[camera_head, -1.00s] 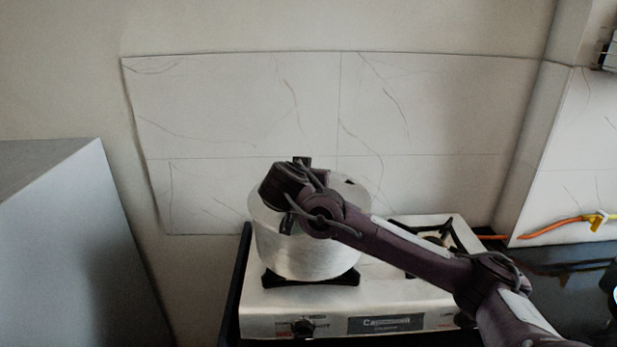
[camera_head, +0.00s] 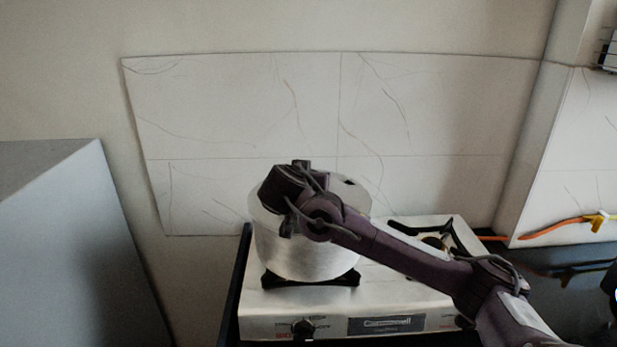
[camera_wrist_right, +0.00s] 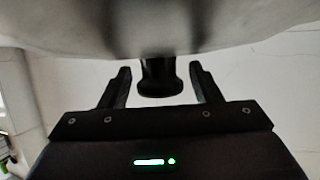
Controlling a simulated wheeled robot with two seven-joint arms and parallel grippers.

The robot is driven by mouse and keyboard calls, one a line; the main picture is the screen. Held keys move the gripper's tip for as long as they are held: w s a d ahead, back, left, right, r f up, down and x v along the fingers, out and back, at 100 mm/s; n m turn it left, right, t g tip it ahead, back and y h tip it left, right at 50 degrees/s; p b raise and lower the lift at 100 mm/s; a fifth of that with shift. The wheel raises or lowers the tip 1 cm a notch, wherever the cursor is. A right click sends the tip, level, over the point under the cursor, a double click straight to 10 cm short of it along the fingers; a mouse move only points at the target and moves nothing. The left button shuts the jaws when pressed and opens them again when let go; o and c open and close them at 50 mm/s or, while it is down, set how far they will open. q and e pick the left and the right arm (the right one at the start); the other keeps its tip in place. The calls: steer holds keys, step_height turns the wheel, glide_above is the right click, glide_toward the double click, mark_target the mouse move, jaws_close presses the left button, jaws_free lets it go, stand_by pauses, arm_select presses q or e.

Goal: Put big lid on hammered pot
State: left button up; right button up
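The hammered pot (camera_head: 300,256) is a silver metal pot standing upright on the left burner of the stove. The big lid (camera_head: 356,200) is a pale metal disc and lies on the pot's top; my right arm covers much of it. In the right wrist view the lid (camera_wrist_right: 235,28) fills the top, with its dark knob (camera_wrist_right: 160,78) hanging into the picture. My right gripper (camera_wrist_right: 161,72) is open, one finger on each side of the knob, with a visible gap on both sides. My left gripper is not in view.
The silver stove (camera_head: 390,295) has a second burner (camera_head: 436,243) on the right, partly behind my right arm. A tiled wall panel (camera_head: 250,110) stands close behind. A grey box-like cabinet (camera_head: 60,240) is at the left. An orange hose (camera_head: 550,229) lies at the right.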

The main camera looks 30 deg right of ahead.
steer(key=shift+o, duration=0.8)
steer(key=shift+r, duration=0.15)
steer(key=b+v, duration=0.2)
steer(key=v, duration=0.5)
steer(key=shift+b, duration=0.3)
steer(key=shift+s+a+r, duration=0.1)
steer(key=shift+s+a, duration=0.15)
steer(key=shift+a, duration=0.05)
